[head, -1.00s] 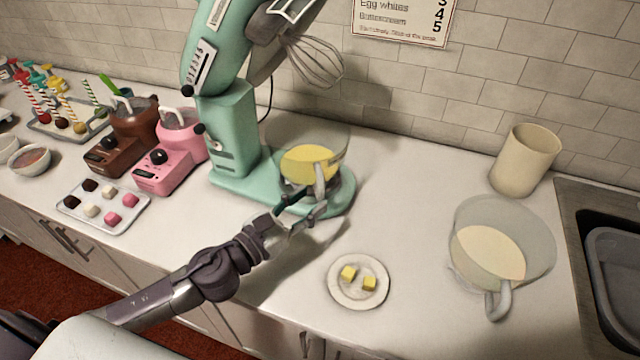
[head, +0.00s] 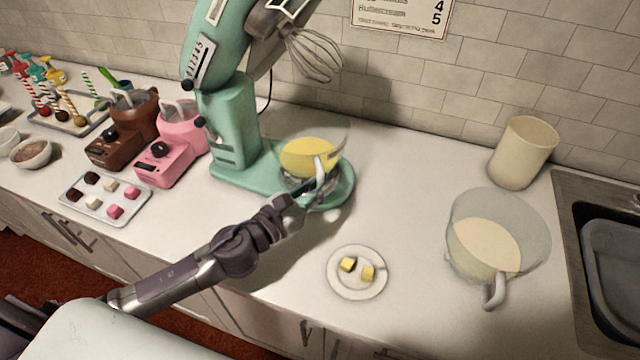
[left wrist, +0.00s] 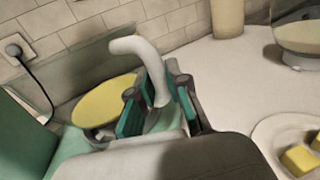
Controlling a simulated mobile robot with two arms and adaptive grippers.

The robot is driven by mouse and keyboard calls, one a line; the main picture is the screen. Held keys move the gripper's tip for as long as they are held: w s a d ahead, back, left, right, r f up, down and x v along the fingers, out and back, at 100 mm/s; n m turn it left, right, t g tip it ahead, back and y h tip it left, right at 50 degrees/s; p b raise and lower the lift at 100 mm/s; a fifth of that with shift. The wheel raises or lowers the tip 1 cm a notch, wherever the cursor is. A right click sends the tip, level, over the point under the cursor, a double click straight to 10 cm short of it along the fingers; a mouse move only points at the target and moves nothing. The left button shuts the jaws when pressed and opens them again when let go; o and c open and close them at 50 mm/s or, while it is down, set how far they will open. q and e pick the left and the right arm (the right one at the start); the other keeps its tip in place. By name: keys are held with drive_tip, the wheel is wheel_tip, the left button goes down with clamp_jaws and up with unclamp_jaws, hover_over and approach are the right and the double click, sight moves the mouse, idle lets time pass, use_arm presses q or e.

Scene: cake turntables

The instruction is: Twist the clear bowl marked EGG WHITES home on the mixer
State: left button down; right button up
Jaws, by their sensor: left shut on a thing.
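A clear bowl (head: 338,143) with yellow contents sits on the base of the mint-green mixer (head: 232,125), below the raised head and its whisk (head: 312,55). Its pale handle (head: 321,168) points toward the front. My left gripper (head: 314,188) is shut on this handle; in the left wrist view the handle (left wrist: 138,48) rises between the teal-padded fingers (left wrist: 160,98). A second clear bowl (head: 525,225) with cream-coloured contents stands on the counter at the right, its handle toward the front. I can read no marking on either bowl. My right gripper is not in view.
A plate with butter cubes (head: 357,290) lies in front of the mixer. A beige canister (head: 522,152) and a sink (head: 612,255) are at the right. Brown (head: 110,150) and pink (head: 165,165) small mixers and a sweets tray (head: 140,212) stand left.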

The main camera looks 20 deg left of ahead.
use_arm(q)
drive_tip(key=shift+s+a+m+g+h+b, duration=0.35)
drive_tip(key=shift+a+m+g+h+b, duration=0.35)
drive_tip(key=shift+h+b, duration=0.3)
drive_tip(key=shift+f, duration=0.1)
drive_tip(key=h+b, duration=0.1)
drive_tip(key=a+m+g+b, duration=0.1)
drive_tip(key=b, duration=0.1)
drive_tip(key=shift+s+a+h, duration=0.25)
drive_tip(key=shift+h, duration=0.15)
